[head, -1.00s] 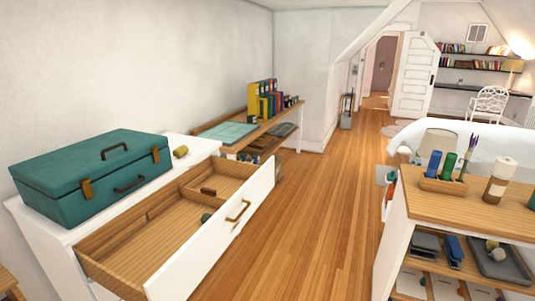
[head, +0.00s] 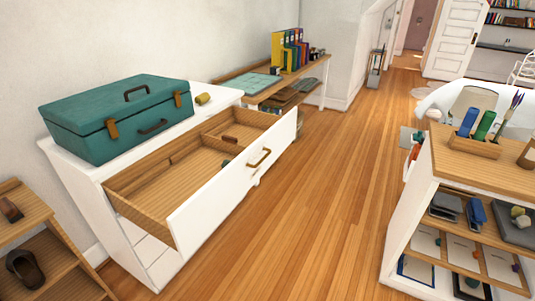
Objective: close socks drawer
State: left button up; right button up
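The open drawer (head: 222,198) is pulled far out of the white dresser (head: 68,172) at the left of the head view. Its white front has a brass handle (head: 259,158). Inside, the wooden bottom is divided into compartments. A small brown item (head: 230,138) and a dark green item (head: 226,162) lie in it. I cannot tell whether either is socks. Neither of my grippers is in view.
A teal case (head: 118,120) and a small yellow roll (head: 203,98) sit on the dresser top. A wooden shoe rack (head: 38,236) stands at the lower left. A shelf unit (head: 425,178) stands at the right. The wooden floor between is clear.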

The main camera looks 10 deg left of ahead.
aim_at(179, 192)
jog(key=z, duration=0.75)
jog(key=i, duration=0.9)
jog(key=z, duration=0.65)
jog(key=i, duration=0.8)
jog(key=u, duration=1.05)
jog(key=i, duration=0.8)
jog(key=u, duration=0.95)
